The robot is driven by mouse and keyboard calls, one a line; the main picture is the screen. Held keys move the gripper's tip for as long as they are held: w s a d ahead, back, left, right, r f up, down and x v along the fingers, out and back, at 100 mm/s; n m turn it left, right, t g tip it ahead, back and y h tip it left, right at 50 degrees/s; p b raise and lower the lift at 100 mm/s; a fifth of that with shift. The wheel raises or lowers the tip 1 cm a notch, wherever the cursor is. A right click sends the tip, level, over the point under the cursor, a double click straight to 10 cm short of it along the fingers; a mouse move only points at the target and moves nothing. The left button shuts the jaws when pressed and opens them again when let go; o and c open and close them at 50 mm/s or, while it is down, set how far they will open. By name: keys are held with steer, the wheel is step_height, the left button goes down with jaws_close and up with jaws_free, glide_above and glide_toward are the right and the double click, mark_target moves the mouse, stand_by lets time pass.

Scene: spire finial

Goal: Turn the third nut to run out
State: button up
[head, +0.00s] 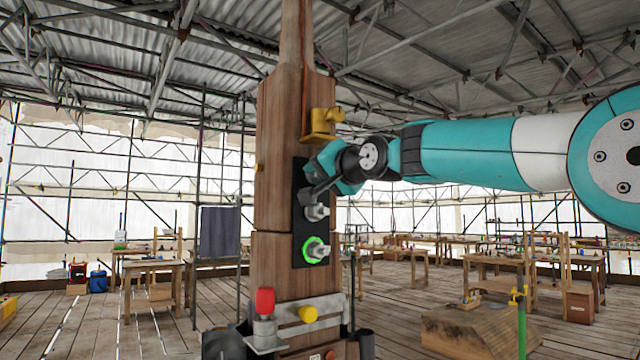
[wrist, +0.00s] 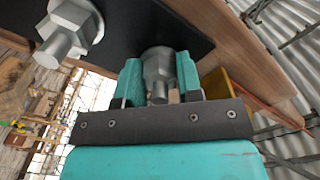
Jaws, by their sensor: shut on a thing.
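A wooden post (head: 281,215) stands upright with a black plate (head: 301,244) on its face. Two grey nuts on bolt ends show on the plate in the head view: a middle nut (head: 317,211) and a lower nut (head: 318,251) with a bright green ring around it. My gripper (head: 324,168) is at the top of the plate and hides the nut there. In the wrist view my teal fingers (wrist: 160,80) are shut on this upper nut (wrist: 157,64), one on each side. The middle nut (wrist: 72,22) is free, to the left there.
A yellow bracket (head: 320,126) juts out just above my gripper; it also shows in the wrist view (wrist: 217,84). Lower on the post are a metal bracket (head: 325,312), a red cap (head: 265,300) and a yellow knob (head: 307,314). Workbenches stand farther back.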

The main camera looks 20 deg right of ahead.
steer(key=n+b, duration=0.1)
steer(key=n, duration=0.1)
steer(key=n+b, duration=0.1)
steer(key=n, duration=0.1)
steer(key=shift+f+n, duration=0.2)
steer(key=shift+n, duration=0.1)
steer(key=n+b, duration=0.2)
steer(key=n, duration=0.3)
steer(key=n+b, duration=0.1)
steer(key=n, duration=0.4)
steer(key=n+b, duration=0.1)
steer(key=n, duration=0.3)
steer(key=shift+d+r+n, duration=0.1)
steer(key=shift+n, duration=0.2)
steer(key=n+b, duration=0.1)
steer(key=n, duration=0.3)
steer(key=n+b, duration=0.1)
steer(key=n, duration=0.4)
steer(key=shift+w, duration=0.1)
steer(key=n, duration=0.4)
steer(key=shift+r+n+b, duration=0.1)
steer(key=shift+n+b, duration=0.2)
steer(key=shift+b, duration=0.05)
steer(key=n, duration=0.4)
steer(key=shift+n+b, duration=0.3)
